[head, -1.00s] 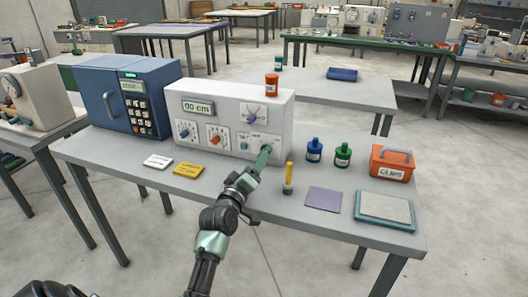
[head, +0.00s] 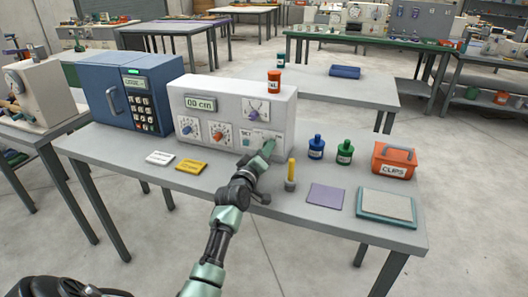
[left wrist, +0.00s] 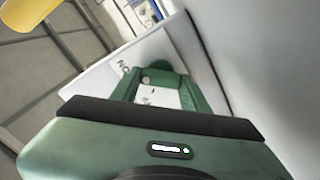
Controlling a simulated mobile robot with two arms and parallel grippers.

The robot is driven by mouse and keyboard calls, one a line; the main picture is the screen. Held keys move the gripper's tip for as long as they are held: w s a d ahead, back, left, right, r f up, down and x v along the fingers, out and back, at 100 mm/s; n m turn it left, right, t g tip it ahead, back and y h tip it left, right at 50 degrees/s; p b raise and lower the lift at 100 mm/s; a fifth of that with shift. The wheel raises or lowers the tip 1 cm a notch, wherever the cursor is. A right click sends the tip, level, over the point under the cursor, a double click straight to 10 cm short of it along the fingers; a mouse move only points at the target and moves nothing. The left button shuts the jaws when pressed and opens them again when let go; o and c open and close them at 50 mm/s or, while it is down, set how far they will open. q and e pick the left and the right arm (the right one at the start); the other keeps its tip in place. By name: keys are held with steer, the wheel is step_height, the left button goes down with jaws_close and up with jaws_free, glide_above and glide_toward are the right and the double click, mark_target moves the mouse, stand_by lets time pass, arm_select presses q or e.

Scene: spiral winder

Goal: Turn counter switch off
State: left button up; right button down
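The white winder box (head: 275,112) stands on the grey table, with a display that seems to read 00 cm. Its counter switch area is at the lower right of the front panel, by the "SET" and "ON" lettering; my gripper hides the switch itself. My left gripper (head: 268,150) is at this panel area, its green fingers pointing at it. In the left wrist view its fingers (left wrist: 158,75) come close together in front of the white panel, beside upside-down "ON" lettering (left wrist: 123,67). Whether they touch or hold the switch I cannot tell. My right gripper is out of view.
A yellow-topped post (head: 291,175) stands just right of my left gripper. Blue (head: 316,149) and green (head: 345,153) bottles and an orange clips box (head: 393,161) are further right. A yellow card (head: 192,166) and a white card (head: 160,158) lie left.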

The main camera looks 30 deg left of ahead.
arm_select(q)
steer(key=shift+n, duration=0.3)
steer(key=n+p, duration=0.1)
steer(key=n, duration=0.1)
steer(key=shift+n+p, duration=0.3)
steer(key=shift+p, duration=0.05)
steer(key=n+p, duration=0.1)
steer(key=n, duration=0.2)
steer(key=shift+n, duration=0.3)
steer(key=n+p, duration=0.1)
steer(key=n, duration=0.3)
steer(key=shift+f, duration=0.15)
steer(key=shift+f+n+p, duration=0.1)
steer(key=shift+n+p, duration=0.65)
steer(key=shift+n, duration=1.75)
steer(key=o, duration=1.4)
steer(key=shift+c, duration=0.2)
